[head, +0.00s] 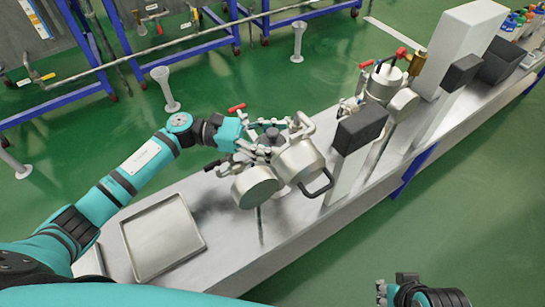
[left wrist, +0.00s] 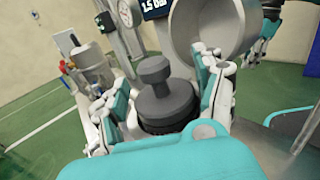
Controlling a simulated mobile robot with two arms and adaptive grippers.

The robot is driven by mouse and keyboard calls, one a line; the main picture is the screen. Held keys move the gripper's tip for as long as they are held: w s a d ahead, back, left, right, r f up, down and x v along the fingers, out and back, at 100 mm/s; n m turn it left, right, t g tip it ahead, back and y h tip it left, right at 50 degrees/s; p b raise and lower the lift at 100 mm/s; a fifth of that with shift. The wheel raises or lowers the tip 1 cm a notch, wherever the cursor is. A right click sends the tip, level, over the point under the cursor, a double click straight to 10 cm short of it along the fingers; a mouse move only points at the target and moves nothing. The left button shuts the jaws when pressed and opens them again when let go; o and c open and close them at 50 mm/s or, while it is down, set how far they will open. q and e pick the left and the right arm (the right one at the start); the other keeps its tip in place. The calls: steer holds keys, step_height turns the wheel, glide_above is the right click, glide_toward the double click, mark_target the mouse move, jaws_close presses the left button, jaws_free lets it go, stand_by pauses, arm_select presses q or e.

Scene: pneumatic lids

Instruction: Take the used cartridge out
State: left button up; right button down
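The used cartridge (left wrist: 167,100) is a dark grey stepped cylinder with a knob on top; it stands upright in the left wrist view. Its dark top also shows in the head view (head: 271,134), at the near metal vessel. My left gripper (head: 268,143) is around it, with one teal-padded finger on each side in the left wrist view (left wrist: 163,98). The fingers look spread, and I see no clear grip. The cartridge's lower end is hidden. My right gripper (head: 382,292) shows only partly at the bottom of the head view, away from the bench; its opening is unclear.
A round silver lid (head: 300,160) with a black handle stands swung open close beside my left gripper. An empty shallow tray (head: 122,238) lies at the bench's near left end. A second vessel (head: 384,84) and a dark box-shaped display (head: 361,128) stand farther right.

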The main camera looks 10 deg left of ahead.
arm_select(q)
jaws_close()
steer(key=shift+r, duration=0.15)
stand_by(0.4)
